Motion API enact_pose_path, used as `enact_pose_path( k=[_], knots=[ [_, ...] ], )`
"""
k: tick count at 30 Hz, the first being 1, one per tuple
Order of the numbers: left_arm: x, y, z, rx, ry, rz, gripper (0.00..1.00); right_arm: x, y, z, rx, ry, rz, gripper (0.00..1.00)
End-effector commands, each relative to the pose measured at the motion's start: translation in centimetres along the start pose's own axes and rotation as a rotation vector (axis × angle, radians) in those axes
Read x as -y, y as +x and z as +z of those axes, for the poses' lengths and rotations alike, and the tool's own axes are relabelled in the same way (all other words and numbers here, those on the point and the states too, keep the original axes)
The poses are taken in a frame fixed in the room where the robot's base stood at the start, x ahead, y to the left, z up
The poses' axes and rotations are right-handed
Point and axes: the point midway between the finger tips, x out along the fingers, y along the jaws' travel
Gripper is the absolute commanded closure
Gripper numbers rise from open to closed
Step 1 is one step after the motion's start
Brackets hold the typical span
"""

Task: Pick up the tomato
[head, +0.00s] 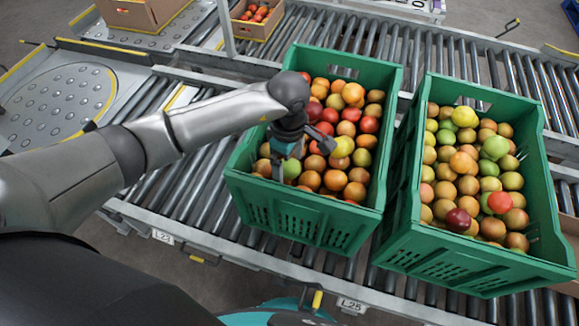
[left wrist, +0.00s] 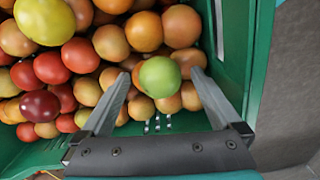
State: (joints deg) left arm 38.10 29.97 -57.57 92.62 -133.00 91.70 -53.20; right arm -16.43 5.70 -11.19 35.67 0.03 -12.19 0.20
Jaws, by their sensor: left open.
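A green tomato (left wrist: 160,77) lies at the near edge of the tomatoes in the left green crate (head: 299,222). It also shows in the head view (head: 291,168), partly hidden by my gripper. My left gripper (left wrist: 161,80) reaches down into this crate's near left corner, seen in the head view (head: 284,172). It is open, and in the left wrist view one finger is on each side of the green tomato. I cannot tell whether either finger touches it. Red, orange and brownish tomatoes lie close around it. My right gripper is not in view.
The crate's green wall (left wrist: 262,60) is close beside one finger. A second green crate (head: 461,265) full of tomatoes stands just right. Both crates rest on a roller conveyor (head: 185,200). A cardboard box of tomatoes (head: 257,30) stands behind.

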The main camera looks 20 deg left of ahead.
Motion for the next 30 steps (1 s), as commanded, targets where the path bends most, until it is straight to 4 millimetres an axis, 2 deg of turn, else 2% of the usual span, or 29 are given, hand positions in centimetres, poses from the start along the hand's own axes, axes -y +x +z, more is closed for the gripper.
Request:
enact_pose_path(
  k=[3, 19, 30],
  knots=[
    [0.0, -0.06, 0.01, 0.0, 0.0, 0.0, 0.02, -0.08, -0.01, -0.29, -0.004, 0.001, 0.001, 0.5],
    [0.01, -0.08, -0.01, 0.0, 0.0, 0.0, 0.62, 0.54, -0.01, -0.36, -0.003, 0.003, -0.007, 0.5],
    [-0.03, -0.65, -0.02, 0.0, 0.001, 0.001, 0.64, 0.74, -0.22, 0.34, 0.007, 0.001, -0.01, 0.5]
  ],
)
